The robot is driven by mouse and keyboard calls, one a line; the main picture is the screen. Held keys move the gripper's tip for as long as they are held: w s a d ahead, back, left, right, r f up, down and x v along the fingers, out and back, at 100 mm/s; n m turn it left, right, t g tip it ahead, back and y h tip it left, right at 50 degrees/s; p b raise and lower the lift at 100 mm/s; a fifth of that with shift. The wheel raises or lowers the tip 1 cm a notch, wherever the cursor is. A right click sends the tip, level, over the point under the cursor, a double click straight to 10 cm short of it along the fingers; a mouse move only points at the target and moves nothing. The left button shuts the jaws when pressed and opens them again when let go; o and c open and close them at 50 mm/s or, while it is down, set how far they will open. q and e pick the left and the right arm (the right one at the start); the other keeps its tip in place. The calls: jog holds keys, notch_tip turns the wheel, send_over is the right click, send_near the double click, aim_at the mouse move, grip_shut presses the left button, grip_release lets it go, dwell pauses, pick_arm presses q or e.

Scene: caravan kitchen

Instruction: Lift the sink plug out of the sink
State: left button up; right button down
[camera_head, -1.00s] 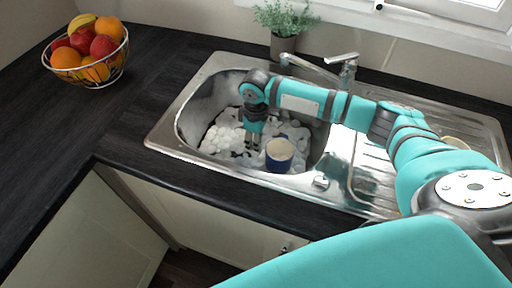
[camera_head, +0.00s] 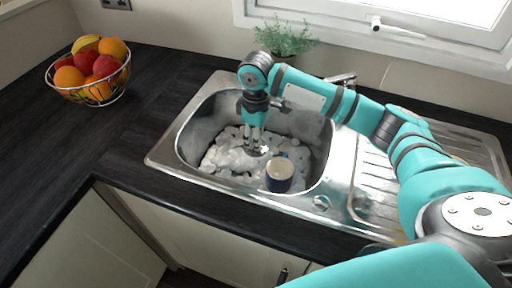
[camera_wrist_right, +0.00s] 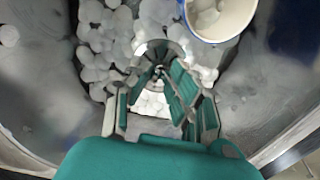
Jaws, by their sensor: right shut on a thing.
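My right gripper (camera_head: 257,143) reaches down into the sink basin (camera_head: 190,135), with its fingers close together above the white suds. In the right wrist view, the fingers (camera_wrist_right: 163,78) are shut on the sink plug (camera_wrist_right: 174,48), a round metallic piece at their tips. The plug is partly hidden by the fingers and is hard to make out in the head view. It appears to hang above the suds. My left gripper is not in view.
A blue and white cup (camera_head: 279,178) stands in the basin close to the right gripper, and shows in the wrist view (camera_wrist_right: 240,25). A tap (camera_head: 340,80) and a plant (camera_head: 284,38) are behind. A fruit bowl (camera_head: 103,94) stands on the left counter.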

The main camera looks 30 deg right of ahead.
jog(key=shift+r+p, duration=0.45)
jog(key=shift+r, duration=0.3)
notch_tip(320, 180, up, 10)
jog(key=p, duration=0.9)
jog(key=shift+p, duration=0.4)
jog(key=shift+f, duration=0.1)
